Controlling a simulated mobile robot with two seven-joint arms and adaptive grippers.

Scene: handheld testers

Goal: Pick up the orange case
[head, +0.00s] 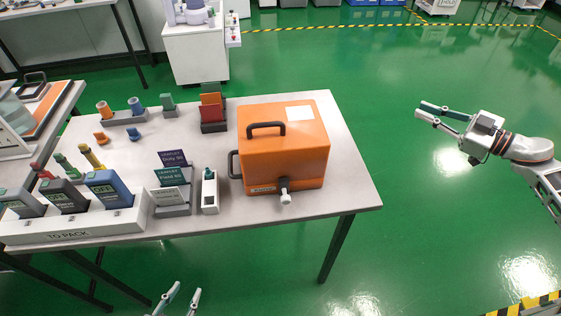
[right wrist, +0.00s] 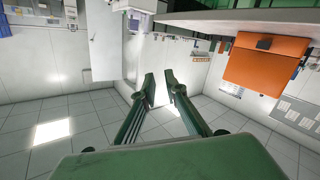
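The orange case (head: 284,146) stands upright on the right part of the white table (head: 345,182). It has a black handle (head: 266,128) on top, another dark handle on its left side, and a white label. A grey-white fitting sticks out low on its front. It also shows at the upper right of the right wrist view (right wrist: 262,68). My right gripper (head: 424,108) is open and empty, in the air to the right of the table, apart from the case. My left gripper (head: 184,293) shows only its fingers at the bottom edge, spread apart and empty, in front of the table.
A white rack (head: 75,231) marked "TO PACK" holds several handheld testers at the table's front left. Card holders (head: 172,184) and a small white device (head: 209,191) stand just left of the case. Green floor is free right of the table.

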